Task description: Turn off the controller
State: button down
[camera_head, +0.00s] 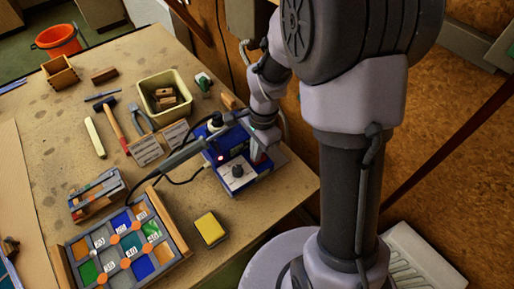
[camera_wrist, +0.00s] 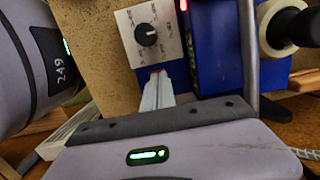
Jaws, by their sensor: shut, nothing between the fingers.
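The controller (camera_head: 237,172) is a blue box near the table's right edge, with a pale panel and a black dial knob. A red light (camera_head: 220,157) glows on it. In the wrist view the panel (camera_wrist: 160,50) shows the knob (camera_wrist: 147,33), a lit red light (camera_wrist: 183,5) at the top and a small red part (camera_wrist: 157,71) by my fingertips. My gripper (camera_wrist: 157,76) is shut and empty, its tips at the panel's lower edge. I cannot tell whether they touch it. In the head view my gripper (camera_head: 262,152) is beside the controller, its tips not clear.
A soldering iron (camera_head: 185,155) with a black cable lies left of the controller. A yellow sponge block (camera_head: 210,229) and the leaded panel (camera_head: 122,246) are in front. A cream bin (camera_head: 165,92), pliers (camera_head: 140,118) and a hammer (camera_head: 113,122) are behind. A solder roll (camera_wrist: 283,27) is at right.

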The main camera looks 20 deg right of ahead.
aim_at(264, 156)
jog(key=shift+s+a+f+b, duration=0.1)
jog(key=shift+s+f+b, duration=0.05)
jog(key=shift+f+b, duration=0.25)
jog(key=shift+s, duration=0.15)
jog(key=shift+r, duration=0.1)
jog(key=shift+w+d+p, duration=0.25)
jog(key=shift+d+p, duration=0.05)
jog(key=shift+d, duration=0.45)
notch_tip(264, 156, up, 10)
jog(key=d+p, duration=0.1)
jog(key=p, duration=0.7)
jog(key=shift+w+r, duration=0.15)
jog(key=shift+w, duration=0.05)
